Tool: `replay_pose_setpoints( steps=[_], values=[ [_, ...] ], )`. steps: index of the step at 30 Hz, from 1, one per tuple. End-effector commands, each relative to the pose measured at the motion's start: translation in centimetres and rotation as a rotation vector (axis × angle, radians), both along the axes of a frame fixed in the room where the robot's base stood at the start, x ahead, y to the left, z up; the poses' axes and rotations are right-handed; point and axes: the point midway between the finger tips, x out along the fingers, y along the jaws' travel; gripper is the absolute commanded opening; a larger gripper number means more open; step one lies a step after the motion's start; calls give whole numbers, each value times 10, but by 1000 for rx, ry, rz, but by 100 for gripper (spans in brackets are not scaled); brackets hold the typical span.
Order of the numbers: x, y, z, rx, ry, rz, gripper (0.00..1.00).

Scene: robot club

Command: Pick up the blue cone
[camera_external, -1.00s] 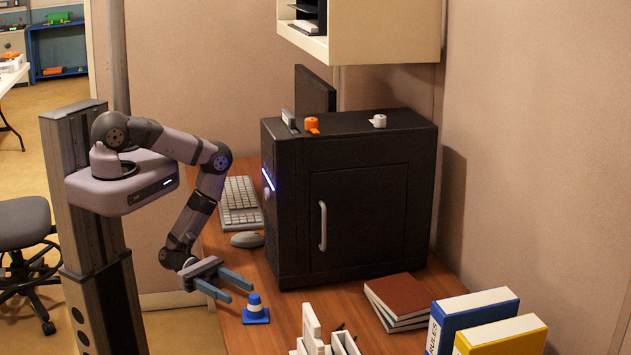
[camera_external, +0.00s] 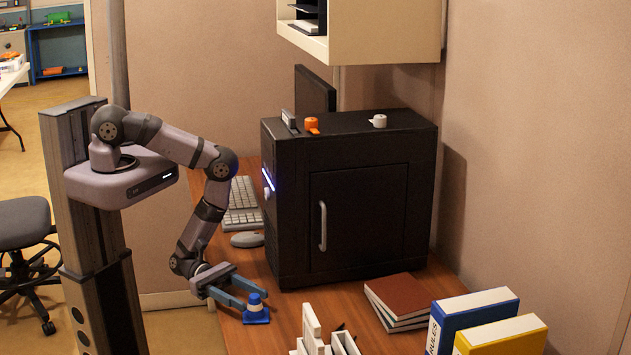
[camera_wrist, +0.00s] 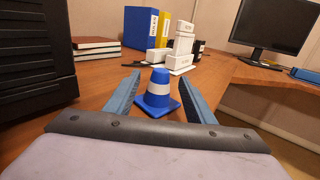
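The blue cone (camera_external: 255,309) has a white band and a square blue base. It stands upright on the wooden desk near its left edge. My gripper (camera_external: 256,298) is open and low, with its blue fingers on either side of the cone. In the wrist view the cone (camera_wrist: 158,92) stands between the two spread fingers of my gripper (camera_wrist: 160,90), with a gap visible on both sides. The fingers do not appear to touch it.
A black cabinet (camera_external: 357,215) stands behind and to the right of the gripper. A mouse (camera_external: 247,240) and keyboard (camera_external: 241,205) lie beside it. A white organizer (camera_external: 312,330), stacked books (camera_external: 400,298) and binders (camera_external: 470,320) stand to the right. Bare desk surrounds the cone.

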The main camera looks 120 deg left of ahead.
Motion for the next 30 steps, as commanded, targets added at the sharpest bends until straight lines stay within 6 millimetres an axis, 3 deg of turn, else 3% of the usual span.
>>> replay_pose_setpoints(
  steps=[1,5,6,20,30],
  values=[
    [0,0,0,0,0,0,38],
    [0,0,0,0,0,0,7],
    [0,0,0,0,0,0,5],
    [0,0,5,1,-1,0,5],
    [1,1,37,1,-1,0,5]
  ],
)
